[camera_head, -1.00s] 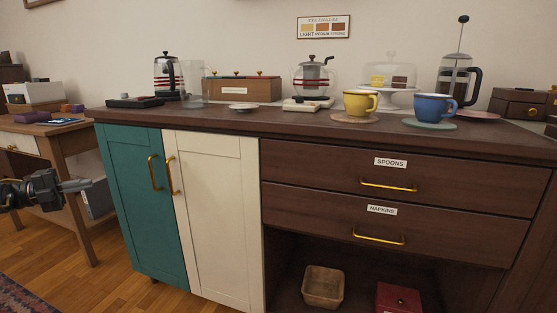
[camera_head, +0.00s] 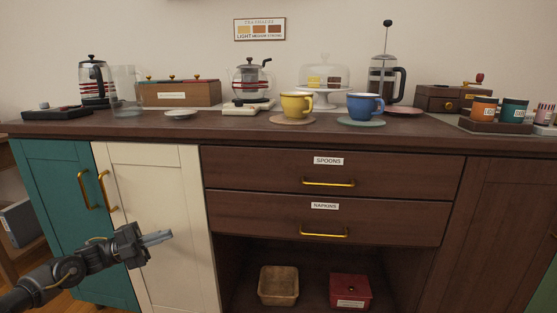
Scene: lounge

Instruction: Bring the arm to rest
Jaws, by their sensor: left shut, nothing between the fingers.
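My left gripper (camera_head: 157,238) comes in from the lower left. Its fingers are shut and empty, pointing right, in front of the cream cabinet door (camera_head: 165,210). It hangs below the countertop (camera_head: 300,130) and appears clear of the door, though the exact gap is hard to judge. My left arm (camera_head: 60,272) reaches in from the bottom left corner. My right gripper is not in the view.
The counter holds a yellow cup (camera_head: 297,105), a blue cup (camera_head: 365,107), a kettle (camera_head: 93,80), a wooden tea box (camera_head: 180,93) and a French press (camera_head: 383,78). Drawers labelled spoons (camera_head: 310,173) and napkins (camera_head: 310,217) are shut. A basket (camera_head: 278,285) and red box (camera_head: 350,291) sit below.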

